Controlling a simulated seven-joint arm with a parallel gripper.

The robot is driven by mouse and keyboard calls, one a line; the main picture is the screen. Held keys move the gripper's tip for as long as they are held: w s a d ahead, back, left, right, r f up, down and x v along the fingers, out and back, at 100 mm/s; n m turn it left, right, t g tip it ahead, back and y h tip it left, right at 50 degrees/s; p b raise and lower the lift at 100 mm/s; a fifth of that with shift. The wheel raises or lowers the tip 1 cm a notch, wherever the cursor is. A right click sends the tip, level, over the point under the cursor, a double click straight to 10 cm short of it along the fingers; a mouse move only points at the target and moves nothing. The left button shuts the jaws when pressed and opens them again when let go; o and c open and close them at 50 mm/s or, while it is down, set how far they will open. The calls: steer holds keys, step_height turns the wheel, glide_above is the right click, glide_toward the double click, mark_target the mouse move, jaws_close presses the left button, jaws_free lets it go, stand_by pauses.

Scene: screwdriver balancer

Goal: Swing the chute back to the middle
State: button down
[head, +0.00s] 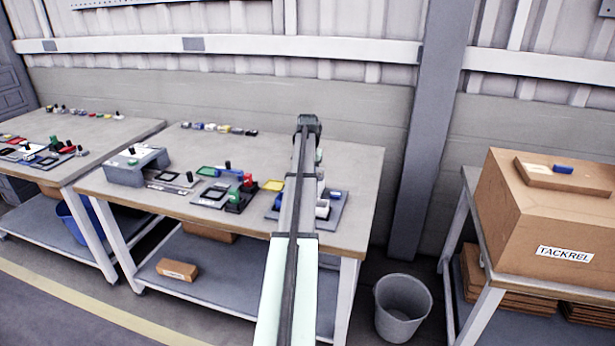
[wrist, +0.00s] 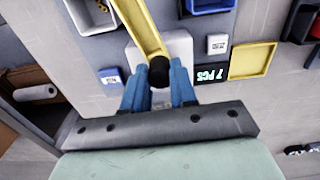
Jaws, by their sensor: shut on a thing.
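In the wrist view, the chute is a yellow channel (wrist: 141,28) running from the top edge down to a black knob (wrist: 158,82). It slants, with its far end toward the upper left. A white block (wrist: 178,46) lies under its near part. My gripper (wrist: 159,76) has blue fingers closed on the knob, one on each side. In the head view my own arm covers the gripper and the chute, so neither can be made out there.
A yellow tray (wrist: 254,61), a "7 PCS" sign (wrist: 209,76) and a small white block (wrist: 217,44) lie right of the chute. A blue tray (wrist: 210,5) is at the top. The workbench (head: 355,165) holds several fixtures. A bucket (head: 402,308) stands on the floor.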

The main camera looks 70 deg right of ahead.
steer(key=shift+m, duration=1.6)
steer(key=c, duration=0.9)
jaws_free()
step_height(320, 180, up, 14)
steer(key=shift+f, duration=0.1)
